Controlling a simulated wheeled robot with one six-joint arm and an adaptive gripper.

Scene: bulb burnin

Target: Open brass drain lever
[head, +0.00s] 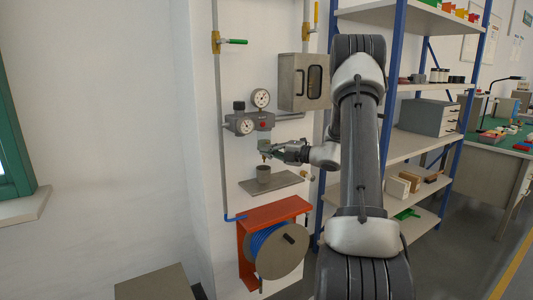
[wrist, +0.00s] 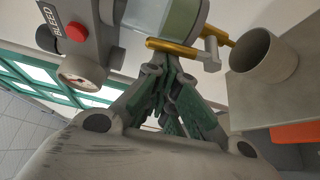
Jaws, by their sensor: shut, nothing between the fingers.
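The brass drain lever (wrist: 172,46) shows in the wrist view as a gold bar beside the end of a translucent greenish bowl (wrist: 168,18). In the head view the lever (head: 265,155) is tiny, under the regulator unit on the wall. My gripper (wrist: 168,72) is shut and empty, its fingertips right by the lever; I cannot tell whether they touch it. In the head view my gripper (head: 274,150) reaches in from the right, just above a grey cup (head: 263,173). The cup also shows in the wrist view (wrist: 263,55).
The cup stands on a small metal wall shelf (head: 285,185). Above are gauges (head: 260,98) and a red bleed button (wrist: 76,32). An orange hose reel (head: 272,215) hangs below. A metal cabinet (head: 300,82) and a blue-framed rack (head: 393,75) stand close by on the right.

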